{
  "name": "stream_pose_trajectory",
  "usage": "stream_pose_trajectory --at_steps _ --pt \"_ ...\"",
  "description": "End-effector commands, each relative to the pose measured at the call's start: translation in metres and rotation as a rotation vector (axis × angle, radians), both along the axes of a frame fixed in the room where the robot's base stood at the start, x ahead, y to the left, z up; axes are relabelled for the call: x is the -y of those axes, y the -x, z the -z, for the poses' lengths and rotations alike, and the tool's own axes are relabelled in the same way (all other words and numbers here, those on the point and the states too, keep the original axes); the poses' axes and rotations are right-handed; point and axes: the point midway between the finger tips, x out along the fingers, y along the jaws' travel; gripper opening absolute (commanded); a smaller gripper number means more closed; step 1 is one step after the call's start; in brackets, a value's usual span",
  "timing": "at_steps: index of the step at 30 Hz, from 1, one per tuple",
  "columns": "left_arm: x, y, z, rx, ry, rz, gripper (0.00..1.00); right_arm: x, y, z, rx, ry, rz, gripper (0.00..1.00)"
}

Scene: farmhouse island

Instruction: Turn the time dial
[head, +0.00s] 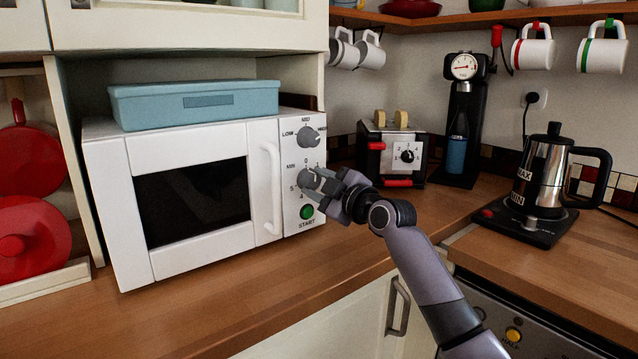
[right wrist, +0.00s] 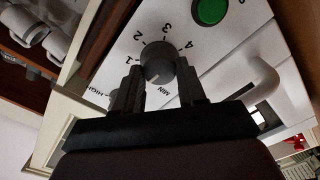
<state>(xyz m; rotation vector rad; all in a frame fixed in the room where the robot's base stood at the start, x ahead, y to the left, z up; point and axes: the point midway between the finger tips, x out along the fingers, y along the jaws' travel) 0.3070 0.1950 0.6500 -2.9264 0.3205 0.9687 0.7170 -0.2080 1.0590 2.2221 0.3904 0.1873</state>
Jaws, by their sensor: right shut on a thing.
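The white microwave (head: 118,205) stands on the wooden counter, with its control panel at its right side. The time dial (head: 306,177), a grey round knob, is the lower of two, marked MIN with numbers. My right gripper (head: 322,184) reaches it from the right and partly covers it. In the right wrist view the time dial (right wrist: 158,58) sits between the two fingers of my right gripper (right wrist: 160,88), which are shut on it. The numbers 1 to 4 show around it. A pale mark on the knob points towards the gripper. My left gripper is out of view.
The power dial (head: 308,136) is just above and the green start button (head: 306,212) just below. The microwave door handle (head: 270,188) stands out to the left. A toaster (head: 390,153) stands to the right. Open counter (head: 250,280) lies in front.

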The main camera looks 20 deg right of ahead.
Motion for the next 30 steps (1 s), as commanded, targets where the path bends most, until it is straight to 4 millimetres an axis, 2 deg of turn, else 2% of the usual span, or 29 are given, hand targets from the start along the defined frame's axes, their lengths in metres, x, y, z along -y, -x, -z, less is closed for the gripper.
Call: stream_pose_trajectory --at_steps 30 --pt "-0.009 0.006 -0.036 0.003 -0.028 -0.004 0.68 0.001 0.000 -0.002 -0.318 -0.869 0.000 0.10"
